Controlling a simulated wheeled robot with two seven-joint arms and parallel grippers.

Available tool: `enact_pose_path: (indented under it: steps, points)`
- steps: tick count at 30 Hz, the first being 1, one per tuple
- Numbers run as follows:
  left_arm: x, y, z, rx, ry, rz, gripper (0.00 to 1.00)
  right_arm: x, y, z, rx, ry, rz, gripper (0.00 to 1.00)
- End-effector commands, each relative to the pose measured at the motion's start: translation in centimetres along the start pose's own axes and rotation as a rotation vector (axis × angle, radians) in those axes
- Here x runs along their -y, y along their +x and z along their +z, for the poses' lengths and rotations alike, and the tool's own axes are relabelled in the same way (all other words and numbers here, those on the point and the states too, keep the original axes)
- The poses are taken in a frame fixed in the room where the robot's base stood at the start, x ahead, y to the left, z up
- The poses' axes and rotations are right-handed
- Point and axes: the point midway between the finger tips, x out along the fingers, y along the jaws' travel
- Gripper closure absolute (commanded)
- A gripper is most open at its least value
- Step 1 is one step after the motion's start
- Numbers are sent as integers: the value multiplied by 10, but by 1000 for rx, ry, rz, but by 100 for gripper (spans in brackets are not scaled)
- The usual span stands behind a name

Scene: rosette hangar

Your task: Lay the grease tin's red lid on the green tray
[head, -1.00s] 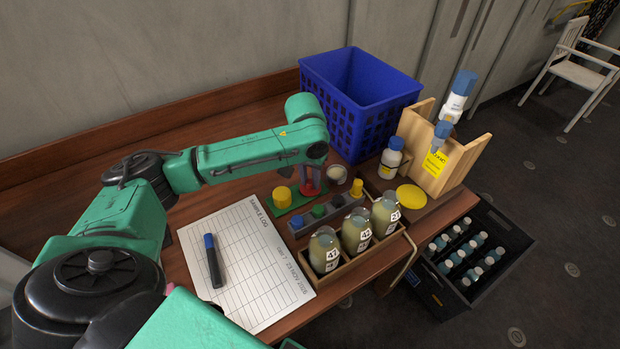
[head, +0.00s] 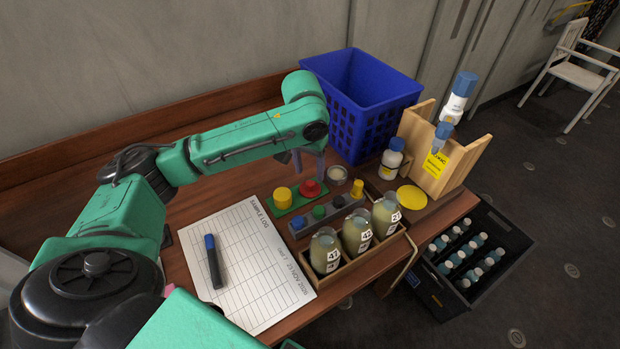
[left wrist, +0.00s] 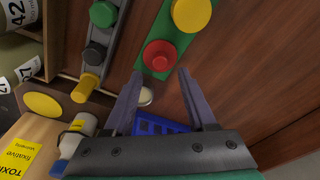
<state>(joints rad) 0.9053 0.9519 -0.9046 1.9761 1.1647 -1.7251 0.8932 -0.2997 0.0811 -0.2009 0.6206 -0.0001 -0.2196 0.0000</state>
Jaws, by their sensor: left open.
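The red lid (head: 310,188) lies flat on the green tray (head: 297,203), at its right end, beside a yellow knobbed piece (head: 283,197). The left wrist view also shows the lid (left wrist: 160,55), the tray (left wrist: 184,44) and the yellow piece (left wrist: 192,12). The grease tin (head: 337,174) stands uncovered just right of the tray, pale inside; in the left wrist view it is partly hidden by a finger (left wrist: 146,96). My left gripper (head: 310,170) is open and empty, just above and behind the lid, apart from it. My right gripper is not in view.
A grey strip with coloured knobs (head: 325,214) and a wooden rack of bottles (head: 372,254) stand in front. A blue crate (head: 345,125) is behind. A white bottle (head: 391,158) and wooden holder (head: 440,165) are right. The log sheet (head: 245,265) with a marker lies left.

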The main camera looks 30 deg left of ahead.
Motion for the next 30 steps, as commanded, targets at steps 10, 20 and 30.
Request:
enact_pose_path:
  steps: [10, 20, 30]
  points:
    - [0, -72, 0, 0, 1, 0, 43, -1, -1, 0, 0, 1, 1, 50]
    - [0, -74, 0, 1, 1, -1, 43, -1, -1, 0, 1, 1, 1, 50]
    - [0, -105, -4, 0, 0, 0, 43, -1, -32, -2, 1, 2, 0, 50]
